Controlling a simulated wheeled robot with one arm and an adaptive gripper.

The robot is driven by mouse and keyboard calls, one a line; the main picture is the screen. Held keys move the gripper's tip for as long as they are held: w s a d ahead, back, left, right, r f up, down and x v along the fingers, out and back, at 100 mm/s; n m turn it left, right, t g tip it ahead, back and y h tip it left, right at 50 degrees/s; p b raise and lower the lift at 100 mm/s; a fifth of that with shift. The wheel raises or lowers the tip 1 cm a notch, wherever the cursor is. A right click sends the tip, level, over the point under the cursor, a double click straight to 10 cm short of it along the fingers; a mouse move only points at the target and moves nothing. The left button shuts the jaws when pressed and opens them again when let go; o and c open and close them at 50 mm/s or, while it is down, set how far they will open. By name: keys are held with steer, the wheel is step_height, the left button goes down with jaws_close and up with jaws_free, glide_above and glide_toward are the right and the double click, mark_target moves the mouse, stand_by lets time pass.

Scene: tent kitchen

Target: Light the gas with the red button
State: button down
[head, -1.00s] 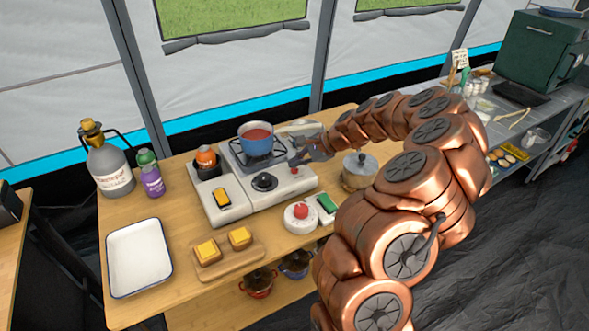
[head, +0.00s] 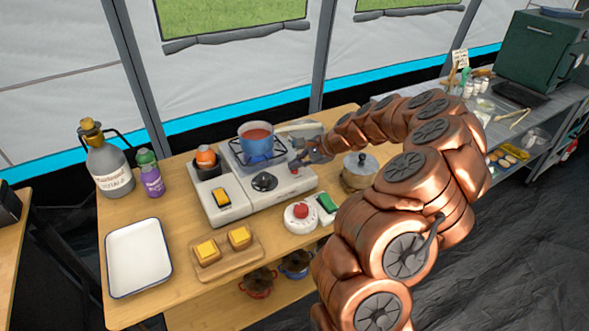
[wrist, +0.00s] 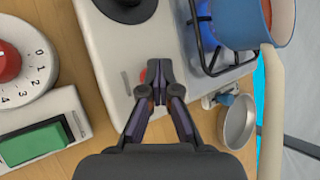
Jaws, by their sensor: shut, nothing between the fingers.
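The gas stove (head: 232,205) is a pale unit on the wooden table, with a black knob (head: 264,181) on its front. The small red button (head: 294,170) sits to the right of the knob. In the wrist view the red button (wrist: 143,76) shows only as a sliver beside my fingertips, which hide the rest. My gripper (head: 295,163) is shut and empty, its tips right at the button; I cannot tell whether they touch it. It also shows in the wrist view (wrist: 152,84).
A lidded pot (head: 359,171) stands right of the stove. A bread board (head: 215,262) and white tray (head: 138,258) lie to the left.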

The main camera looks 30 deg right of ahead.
mark_target(296, 171)
stand_by(0.4)
steer(key=shift+r+p, duration=0.5)
steer(key=shift+r, duration=0.4)
steer(key=shift+r, duration=0.1)
steer(key=shift+r+p, duration=1.2)
steer(key=shift+r, duration=1.2)
